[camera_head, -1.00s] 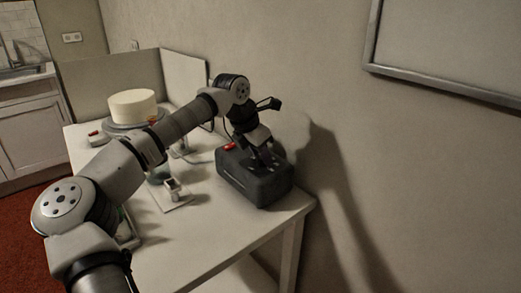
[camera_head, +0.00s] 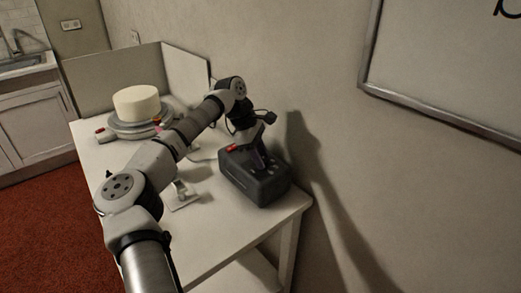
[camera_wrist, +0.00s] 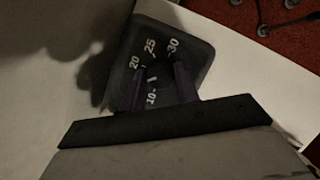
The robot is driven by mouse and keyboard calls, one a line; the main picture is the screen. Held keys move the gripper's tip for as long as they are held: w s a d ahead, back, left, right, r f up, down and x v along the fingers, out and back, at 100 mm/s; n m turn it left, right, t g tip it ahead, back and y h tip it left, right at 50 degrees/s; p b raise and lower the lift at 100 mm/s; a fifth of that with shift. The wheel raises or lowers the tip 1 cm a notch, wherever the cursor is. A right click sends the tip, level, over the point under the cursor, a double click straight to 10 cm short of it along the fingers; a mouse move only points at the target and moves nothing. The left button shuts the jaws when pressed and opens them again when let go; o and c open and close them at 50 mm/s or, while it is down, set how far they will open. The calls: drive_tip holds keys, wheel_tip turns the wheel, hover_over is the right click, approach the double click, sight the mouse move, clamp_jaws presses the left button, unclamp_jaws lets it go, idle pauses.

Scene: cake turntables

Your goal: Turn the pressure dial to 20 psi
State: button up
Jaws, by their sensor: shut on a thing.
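The dark compressor box (camera_head: 240,183) stands at the right end of the white table, near the wall, with a red part on its top left edge. My gripper (camera_head: 266,168) points down onto the box's top. In the wrist view, the box's dark top (camera_wrist: 190,55) carries white figures 10, 20, 25 and 30 around the dial (camera_wrist: 158,74). My gripper's two fingers (camera_wrist: 159,88) are on either side of the dial and shut on it. The dial is dark and partly hidden between the fingers, so I cannot read its setting for sure.
A white cake (camera_head: 136,102) sits on a grey turntable (camera_head: 140,130) at the table's far end. A small bracket-like item (camera_head: 181,192) lies on the table (camera_head: 205,225) left of the box. A framed board (camera_head: 450,65) hangs on the right wall.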

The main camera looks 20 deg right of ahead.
drive_tip(key=m+p, duration=0.1)
drive_tip(key=m, duration=0.1)
drive_tip(key=m+g+y+p, duration=0.1)
drive_tip(key=m, duration=0.1)
drive_tip(key=shift+d+r+m, duration=0.15)
drive_tip(key=shift+m, duration=0.15)
drive_tip(key=shift+w+m+g+y+p, duration=0.15)
drive_tip(key=shift+m+y+p, duration=0.3)
drive_tip(key=shift+m, duration=0.4)
drive_tip(key=shift+s+m+g+y+p, duration=0.15)
drive_tip(key=shift+m+y+p, duration=0.25)
drive_tip(key=shift+m, duration=0.45)
drive_tip(key=shift+w+m, duration=0.1)
drive_tip(key=shift+m, duration=0.2)
drive_tip(key=o, duration=1)
drive_tip(key=shift+c, duration=0.2)
